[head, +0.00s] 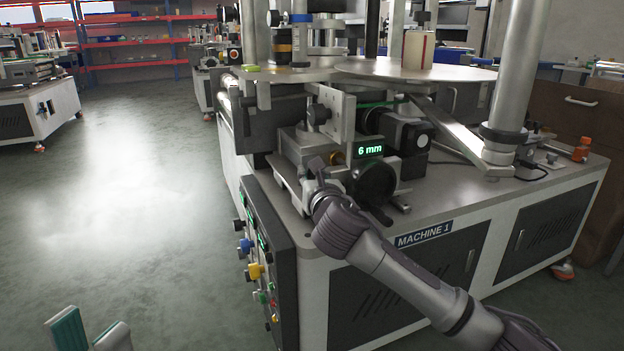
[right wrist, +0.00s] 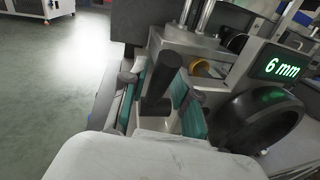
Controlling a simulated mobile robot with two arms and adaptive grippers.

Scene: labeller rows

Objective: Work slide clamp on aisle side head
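The slide clamp's black lever (right wrist: 158,88) stands in the right wrist view between the two teal-padded fingers of my right gripper (right wrist: 160,102). The fingers are apart, one on each side of the lever, with a gap visible on the left; contact on the right is unclear. In the head view my right gripper (head: 318,178) is at the front of the labelling head on Machine 1 and hides most of the lever. A green display (head: 370,150) on the head reads 6 mm. My left gripper (head: 90,332) is open and empty at the bottom left, away from the machine.
A black handwheel (head: 374,184) sits just right of my right gripper, below the display. A control panel (head: 262,262) with coloured knobs is on the machine's front corner. A round plate (head: 415,70) lies above the head. The floor (head: 120,200) at left is clear.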

